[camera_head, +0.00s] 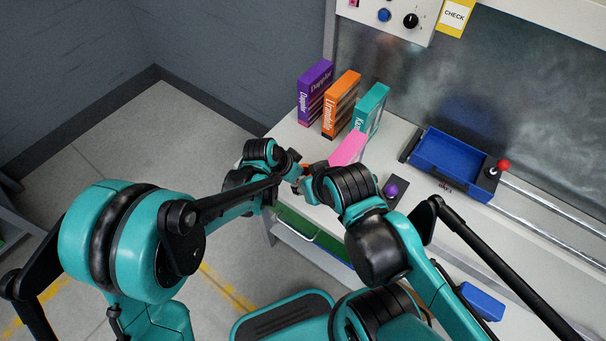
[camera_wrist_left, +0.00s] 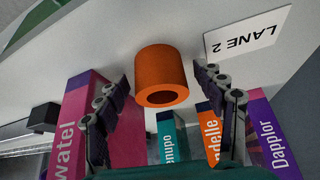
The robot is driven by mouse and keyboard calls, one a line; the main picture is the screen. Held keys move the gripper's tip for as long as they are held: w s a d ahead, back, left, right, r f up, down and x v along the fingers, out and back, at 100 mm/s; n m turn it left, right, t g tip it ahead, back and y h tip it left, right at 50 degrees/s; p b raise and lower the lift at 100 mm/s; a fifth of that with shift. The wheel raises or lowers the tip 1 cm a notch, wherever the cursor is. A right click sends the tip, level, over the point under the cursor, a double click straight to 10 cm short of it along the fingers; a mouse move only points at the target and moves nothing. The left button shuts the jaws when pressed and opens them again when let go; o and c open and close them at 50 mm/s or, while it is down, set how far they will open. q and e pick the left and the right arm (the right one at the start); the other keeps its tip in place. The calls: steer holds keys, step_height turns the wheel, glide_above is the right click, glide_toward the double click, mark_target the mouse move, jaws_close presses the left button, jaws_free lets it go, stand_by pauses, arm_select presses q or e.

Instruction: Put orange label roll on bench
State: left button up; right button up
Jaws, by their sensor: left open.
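The orange label roll (camera_wrist_left: 160,72) is a short, hollow orange cylinder. In the left wrist view it lies between the two spread fingers of my left gripper (camera_wrist_left: 162,84), with a gap on each side. In the head view only a small orange part of the roll (camera_head: 305,170) shows among the arms. My left gripper (camera_head: 293,170) is open there, at the bench's near left end. My right arm's wrist is close beside it, and its fingers are too hidden to judge. The bench (camera_head: 285,131) is white; whether the roll rests on it is unclear.
Purple (camera_head: 316,92), orange (camera_head: 341,104) and teal (camera_head: 371,109) boxes stand behind the grippers, with a pink box (camera_head: 349,149) close by. A blue tray (camera_head: 452,152), red-knobbed lever (camera_head: 503,165) and purple knob (camera_head: 391,190) are to the right. A "LANE 2" label (camera_wrist_left: 248,31) lies beside the roll.

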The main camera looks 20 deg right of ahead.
arm_select(q)
steer(key=shift+r, duration=0.25)
steer(key=p+v, duration=0.4)
steer(key=v, duration=0.7)
steer(key=shift+a+r, duration=0.25)
steer(key=shift+r, duration=0.05)
steer(key=shift+a, duration=0.1)
steer(key=s+a+r+n+t+y, duration=0.1)
steer(key=s+a+r+n+y, duration=0.1)
steer(key=a, duration=0.9)
steer(key=s+a+r+n+t+y, duration=0.1)
steer(key=s+a+r+n+t, duration=0.1)
steer(key=a+n, duration=0.5)
steer(key=s+a+r+n+t+y, duration=0.2)
steer(key=s+a+r+n, duration=0.2)
steer(key=a, duration=1.1)
steer(key=shift+s+n+y, duration=0.3)
steer(key=shift+s+n, duration=0.3)
steer(key=shift+s, duration=0.1)
